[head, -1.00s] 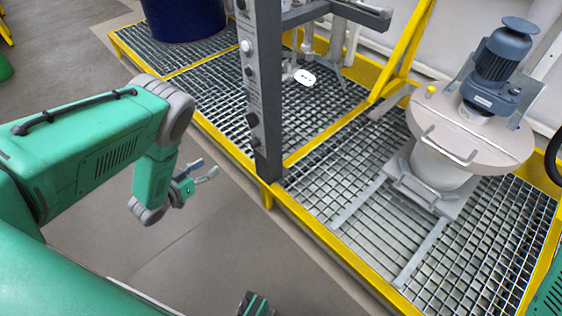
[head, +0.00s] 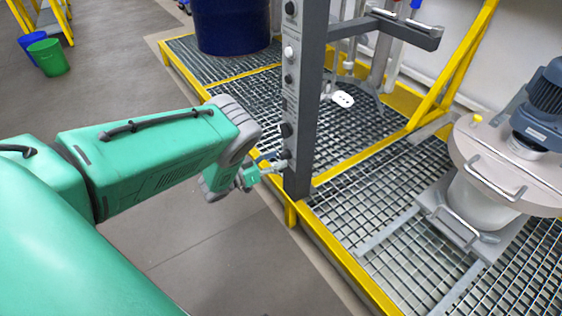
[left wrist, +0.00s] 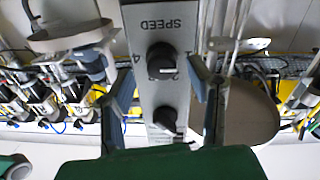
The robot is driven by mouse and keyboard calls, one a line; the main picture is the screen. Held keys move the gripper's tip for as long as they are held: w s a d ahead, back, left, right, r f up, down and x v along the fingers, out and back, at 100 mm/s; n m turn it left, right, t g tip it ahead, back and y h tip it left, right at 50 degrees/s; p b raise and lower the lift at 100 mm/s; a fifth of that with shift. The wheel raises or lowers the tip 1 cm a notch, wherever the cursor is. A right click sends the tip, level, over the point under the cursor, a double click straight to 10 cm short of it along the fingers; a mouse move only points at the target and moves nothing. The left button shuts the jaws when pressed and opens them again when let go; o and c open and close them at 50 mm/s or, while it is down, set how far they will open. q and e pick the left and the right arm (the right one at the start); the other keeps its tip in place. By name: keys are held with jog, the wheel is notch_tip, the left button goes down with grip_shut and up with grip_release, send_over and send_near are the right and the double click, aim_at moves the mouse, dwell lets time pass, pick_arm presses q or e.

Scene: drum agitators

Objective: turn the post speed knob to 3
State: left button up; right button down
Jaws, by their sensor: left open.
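The grey post (head: 304,85) stands upright at the platform's edge, with several dark knobs on its face. In the left wrist view a black knob (left wrist: 161,62) sits on the post's panel by the word SPEED, with a number 4 beside it. Its exact setting is too small to read. Another black knob (left wrist: 165,118) is on the same panel. My left gripper (head: 272,168) is close to the lower part of the post. In the left wrist view its open fingers (left wrist: 162,72) lie either side of the SPEED knob; I cannot tell whether they touch it. My right gripper is not in view.
A drum lid with a blue motor (head: 545,105) stands on the grating at the right. A dark blue drum (head: 232,25) is at the back. The yellow platform edge (head: 345,262) runs below the post. Grey floor (head: 235,265) is clear in front.

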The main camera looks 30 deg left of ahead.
pick_arm(q)
jog(key=shift+w+d+f, duration=0.1)
jog(key=shift+w+f, duration=0.05)
jog(key=shift+w, duration=0.65)
jog(key=shift+d, duration=0.15)
jog(key=shift+c, duration=0.9)
grip_shut()
jog(key=shift+s, duration=0.1)
